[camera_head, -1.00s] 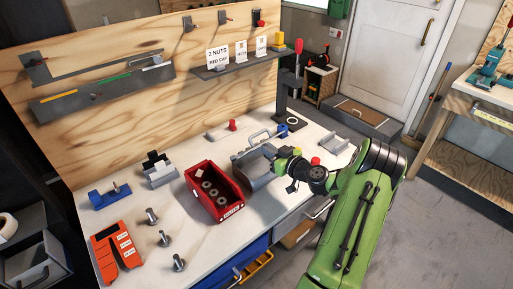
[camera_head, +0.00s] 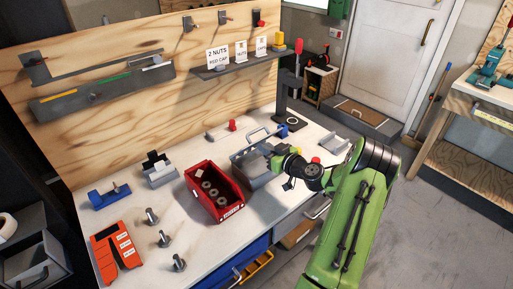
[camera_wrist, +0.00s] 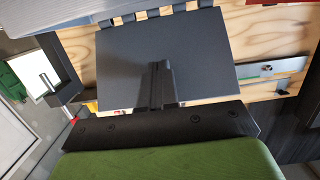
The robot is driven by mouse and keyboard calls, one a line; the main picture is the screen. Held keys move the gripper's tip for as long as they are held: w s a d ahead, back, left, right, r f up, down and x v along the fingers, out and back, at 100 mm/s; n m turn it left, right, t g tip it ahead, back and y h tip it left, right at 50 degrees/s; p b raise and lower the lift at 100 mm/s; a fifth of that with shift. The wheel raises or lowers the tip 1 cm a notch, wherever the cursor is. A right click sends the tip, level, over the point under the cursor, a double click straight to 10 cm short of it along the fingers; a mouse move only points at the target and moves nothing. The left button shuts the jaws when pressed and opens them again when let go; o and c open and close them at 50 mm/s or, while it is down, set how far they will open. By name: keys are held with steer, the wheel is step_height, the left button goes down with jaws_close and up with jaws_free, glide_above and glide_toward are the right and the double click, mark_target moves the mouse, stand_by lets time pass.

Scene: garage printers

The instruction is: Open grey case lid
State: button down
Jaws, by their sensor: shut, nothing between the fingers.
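The grey case (camera_head: 262,181) stands on the workbench, right of the red bin. My gripper (camera_head: 275,150) is at the case's right side in the head view, and its fingertips are hard to make out there. In the wrist view a flat grey panel with hinge knuckles along its top edge, apparently the lid (camera_wrist: 205,55), fills the middle. My gripper's fingers (camera_wrist: 157,72) are together and empty in front of this panel. Whether they touch it cannot be told. The lid appears raised on its hinges, but its exact angle is unclear.
A red bin (camera_head: 229,213) with rings stands left of the case. A black upright stand (camera_head: 283,95) is behind it. Several bolts, an orange holder (camera_head: 106,250) and a blue clamp (camera_head: 108,198) lie farther left. The plywood backboard (camera_head: 110,80) rises behind the bench.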

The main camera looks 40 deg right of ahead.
steer(key=shift+w+a+b, duration=0.15)
steer(key=shift+w+b, duration=0.4)
steer(key=shift+w, duration=3.3)
stand_by(1.2)
steer(key=s+b, duration=0.1)
steer(key=s, duration=0.1)
steer(key=s+b, duration=0.1)
steer(key=shift+s+f+b, duration=0.2)
steer(key=shift+s+b, duration=0.15)
steer(key=shift+s+r+b, duration=0.2)
steer(key=shift+s+b, duration=0.1)
steer(key=shift+s, duration=0.4)
